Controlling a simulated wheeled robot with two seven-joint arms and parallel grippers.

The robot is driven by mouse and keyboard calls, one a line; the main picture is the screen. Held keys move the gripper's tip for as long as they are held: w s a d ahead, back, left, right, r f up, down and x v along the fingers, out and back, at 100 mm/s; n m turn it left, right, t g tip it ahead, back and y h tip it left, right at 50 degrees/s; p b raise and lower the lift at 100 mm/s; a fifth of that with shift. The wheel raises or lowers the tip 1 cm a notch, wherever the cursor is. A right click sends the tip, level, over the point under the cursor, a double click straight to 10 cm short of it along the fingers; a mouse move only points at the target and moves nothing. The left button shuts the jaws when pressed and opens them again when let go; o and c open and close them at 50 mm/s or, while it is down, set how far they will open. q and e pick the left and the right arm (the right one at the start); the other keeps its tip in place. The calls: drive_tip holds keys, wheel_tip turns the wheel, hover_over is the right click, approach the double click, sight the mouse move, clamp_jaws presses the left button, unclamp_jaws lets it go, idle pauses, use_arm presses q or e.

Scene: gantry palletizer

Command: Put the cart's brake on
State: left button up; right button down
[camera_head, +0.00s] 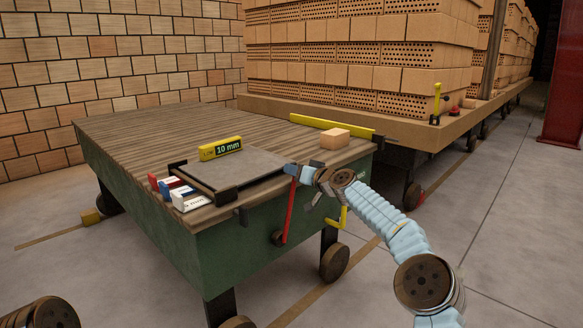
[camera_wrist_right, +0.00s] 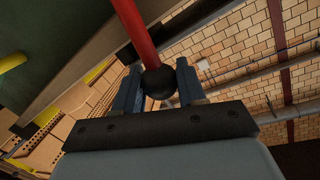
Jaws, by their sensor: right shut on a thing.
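The cart (camera_head: 228,244) has a green body, a brown slatted top and dark wheels. A red lever (camera_head: 289,212) rises from a dark pivot on its near side and leans slightly right at the top. In the right wrist view the red lever (camera_wrist_right: 134,30) ends in a black ball knob (camera_wrist_right: 158,83). My right gripper (camera_head: 291,169) is at the lever's top end, and its fingers (camera_wrist_right: 158,88) are shut on the knob, one on each side. The knob is hidden in the head view. My left gripper is out of view.
A grey plate (camera_head: 232,170), small red, blue and white boxes (camera_head: 188,200), a yellow "10 mm" block (camera_head: 220,148) and a brick (camera_head: 335,139) are on the cart top. A yellow bent handle (camera_head: 343,218) is right of the lever. A brick-laden wagon (camera_head: 400,130) stands behind.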

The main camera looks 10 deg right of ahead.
drive_tip(key=shift+d, duration=0.15)
drive_tip(key=c, duration=0.7)
unclamp_jaws()
drive_tip(key=shift+s, duration=0.1)
drive_tip(key=b+v, duration=0.6)
drive_tip(key=v, duration=0.7)
drive_tip(key=shift+s+b, duration=0.25)
drive_tip(key=shift+b, duration=0.15)
drive_tip(key=shift+d+r, duration=0.1)
drive_tip(key=shift+r, duration=0.05)
drive_tip(key=shift+c, duration=0.4)
